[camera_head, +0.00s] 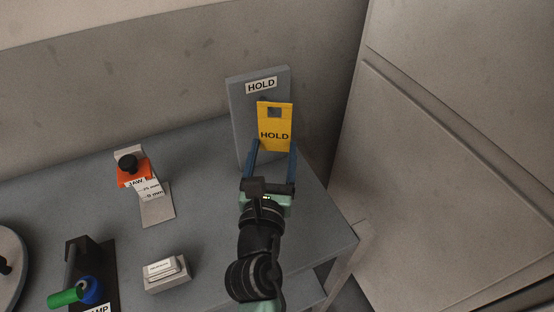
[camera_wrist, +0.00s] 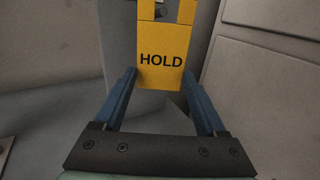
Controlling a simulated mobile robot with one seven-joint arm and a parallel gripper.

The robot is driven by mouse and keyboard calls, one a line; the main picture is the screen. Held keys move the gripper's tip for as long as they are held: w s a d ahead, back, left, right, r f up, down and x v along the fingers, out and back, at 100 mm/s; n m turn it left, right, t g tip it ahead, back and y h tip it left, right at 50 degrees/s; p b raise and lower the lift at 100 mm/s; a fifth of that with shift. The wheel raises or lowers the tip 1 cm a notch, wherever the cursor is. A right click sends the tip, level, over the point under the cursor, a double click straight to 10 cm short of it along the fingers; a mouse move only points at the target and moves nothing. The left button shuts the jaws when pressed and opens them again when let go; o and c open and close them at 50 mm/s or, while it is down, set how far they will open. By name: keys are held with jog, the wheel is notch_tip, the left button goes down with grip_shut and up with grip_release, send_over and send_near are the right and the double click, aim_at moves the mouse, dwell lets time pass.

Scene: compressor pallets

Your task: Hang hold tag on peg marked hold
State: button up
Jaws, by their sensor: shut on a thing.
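The yellow hold tag (camera_head: 275,128) is upright, with HOLD printed on it and a square hole near its top. It also shows in the wrist view (camera_wrist: 162,45). My gripper (camera_head: 272,149) is shut on the tag's lower edges, one blue finger on each side. The grey board (camera_head: 245,113) with a HOLD label (camera_head: 261,86) stands behind the tag at the back of the table. A dark bit of the peg (camera_wrist: 161,13) shows in the tag's hole in the wrist view. I cannot tell whether the peg passes through the hole.
An orange piece with a black knob (camera_head: 132,170) stands on the table (camera_head: 205,175) to the left. A small light block (camera_head: 167,272) and a black stand with green and blue parts (camera_head: 78,285) are at the front left. A pale panel (camera_head: 450,150) stands at right.

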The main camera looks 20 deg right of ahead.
aim_at(265, 146)
jog(key=shift+w+f+b, duration=0.15)
jog(key=shift+w+b, duration=0.45)
jog(key=shift+w, duration=0.5)
jog(key=shift+w+a+f, duration=0.1)
jog(key=shift+w+f, duration=0.3)
jog(key=shift+w, duration=0.2)
jog(key=shift+r+p, duration=0.1)
jog(key=shift+p, duration=0.35)
jog(key=shift+f, duration=0.2)
dwell(0.6)
dwell(0.4)
jog(key=o, duration=1.3)
jog(key=shift+c, duration=0.2)
jog(key=shift+s+a, duration=0.1)
